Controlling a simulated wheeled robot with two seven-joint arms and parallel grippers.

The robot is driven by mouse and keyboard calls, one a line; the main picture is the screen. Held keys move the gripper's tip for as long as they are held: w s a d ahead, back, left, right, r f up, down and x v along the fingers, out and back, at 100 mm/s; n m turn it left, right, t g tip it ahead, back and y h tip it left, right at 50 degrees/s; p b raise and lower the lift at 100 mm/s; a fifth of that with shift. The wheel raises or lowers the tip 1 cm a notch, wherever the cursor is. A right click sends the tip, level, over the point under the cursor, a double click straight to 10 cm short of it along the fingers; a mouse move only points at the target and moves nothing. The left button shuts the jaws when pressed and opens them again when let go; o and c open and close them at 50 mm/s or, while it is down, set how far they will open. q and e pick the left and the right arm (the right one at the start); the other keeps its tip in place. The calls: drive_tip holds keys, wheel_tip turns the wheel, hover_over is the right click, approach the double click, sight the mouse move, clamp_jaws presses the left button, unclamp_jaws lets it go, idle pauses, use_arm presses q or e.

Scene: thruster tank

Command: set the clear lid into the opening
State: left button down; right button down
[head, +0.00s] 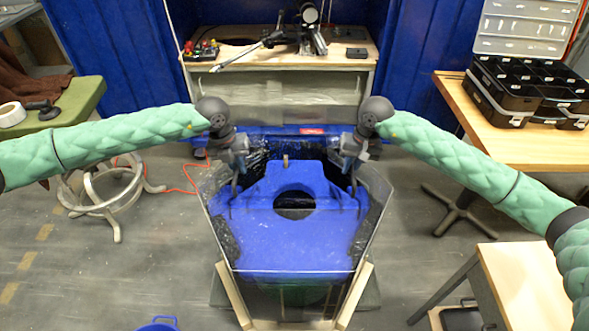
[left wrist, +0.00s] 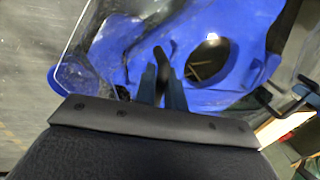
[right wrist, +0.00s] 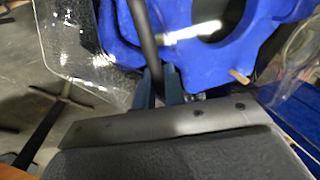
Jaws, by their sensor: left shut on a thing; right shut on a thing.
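A clear sheet, which looks like the clear lid (head: 225,228), lies over or around a blue body (head: 290,250) with a round dark hole (head: 294,204). Its clear edges also show in the left wrist view (left wrist: 88,40) and right wrist view (right wrist: 82,45). My left gripper (head: 236,180) is shut on a dark bar (left wrist: 161,62) at the left side. My right gripper (head: 352,178) is shut on another dark bar (right wrist: 146,40) at the right side. I cannot tell how the bars join the lid, nor whether the lid touches the rim below.
A wooden bench (head: 270,60) with tools stands behind the tank. A table (head: 520,140) with black organizer boxes (head: 530,90) is at right, and a green stool (head: 60,110) at left. A pale wooden frame (head: 232,297) supports the tank. Grey floor is open at left.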

use_arm(q)
drive_tip(key=shift+a+f, duration=0.3)
drive_tip(key=shift+f, duration=0.1)
use_arm(e)
drive_tip(key=shift+w+d+f, duration=0.1)
drive_tip(key=shift+d+f, duration=0.15)
drive_tip(key=shift+f, duration=0.1)
use_arm(q)
drive_tip(key=c, duration=1.6)
unclamp_jaws()
drive_tip(key=shift+r, duration=0.15)
use_arm(e)
drive_tip(key=c, duration=1.6)
unclamp_jaws()
drive_tip(key=shift+r, duration=0.15)
use_arm(q)
drive_tip(key=shift+o, duration=0.6)
drive_tip(key=shift+d, duration=0.2)
use_arm(e)
drive_tip(key=shift+o, duration=0.6)
drive_tip(key=shift+a, duration=0.15)
use_arm(q)
drive_tip(key=shift+r, duration=0.1)
